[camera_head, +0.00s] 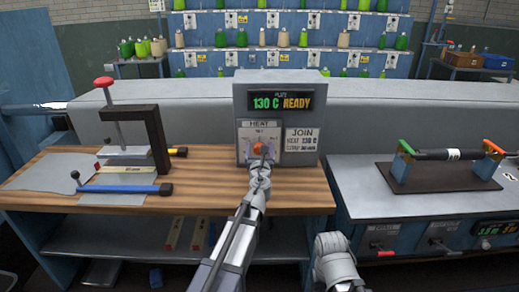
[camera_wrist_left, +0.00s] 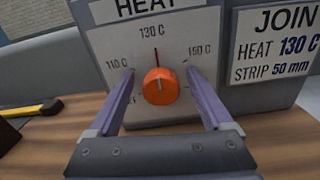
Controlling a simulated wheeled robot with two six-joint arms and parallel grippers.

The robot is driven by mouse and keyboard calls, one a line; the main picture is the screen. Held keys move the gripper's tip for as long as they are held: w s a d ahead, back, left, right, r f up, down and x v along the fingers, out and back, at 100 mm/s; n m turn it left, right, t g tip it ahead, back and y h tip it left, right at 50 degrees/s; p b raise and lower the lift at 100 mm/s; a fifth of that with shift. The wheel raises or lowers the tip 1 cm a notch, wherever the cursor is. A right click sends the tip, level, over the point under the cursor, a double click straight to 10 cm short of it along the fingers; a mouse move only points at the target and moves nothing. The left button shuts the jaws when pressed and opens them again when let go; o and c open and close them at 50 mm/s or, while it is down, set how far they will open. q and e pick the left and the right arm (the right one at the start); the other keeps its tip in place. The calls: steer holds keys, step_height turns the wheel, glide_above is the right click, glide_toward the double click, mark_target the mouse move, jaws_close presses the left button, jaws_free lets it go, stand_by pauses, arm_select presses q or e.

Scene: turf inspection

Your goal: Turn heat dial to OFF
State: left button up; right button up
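The orange heat dial (camera_wrist_left: 160,87) sits on the white HEAT plate of a grey control box (camera_head: 240,90). Its pale mark points up toward the red line under 130 C. The marks 110 C and 150 C show at the sides; no OFF mark is readable. The box's display (camera_head: 281,101) reads "130 C READY". My left gripper (camera_wrist_left: 160,72) is open, with one finger on each side of the dial and gaps showing between. In the head view the dial (camera_head: 257,148) shows just above my left wrist. My right gripper is not in view; only part of that arm shows.
A JOIN card (camera_head: 301,140) reads heat 130 C, strip 50 mm. A clamp press with a red knob (camera_head: 103,82) and a blue-handled tool (camera_head: 138,188) stand on the wooden bench (camera_head: 215,165) to the left. A roller fixture (camera_head: 440,165) lies on the right bench.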

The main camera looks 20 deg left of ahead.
arm_select(q)
jaws_close()
stand_by(0.5)
steer(key=shift+n, duration=0.3)
steer(key=n, duration=0.4)
steer(key=shift+a+n, duration=0.1)
steer(key=shift+n, duration=0.3)
steer(key=n, duration=0.6)
steer(key=shift+w+f, duration=0.1)
steer(key=n, duration=0.3)
steer(key=c, duration=1.2)
jaws_free()
steer(key=n, duration=0.4)
steer(key=shift+w+d, duration=0.15)
steer(key=shift+d, duration=0.05)
steer(key=n, duration=0.3)
steer(key=shift+a+f, duration=0.1)
steer(key=shift+a, duration=0.05)
steer(key=shift+n, duration=1.2)
jaws_close()
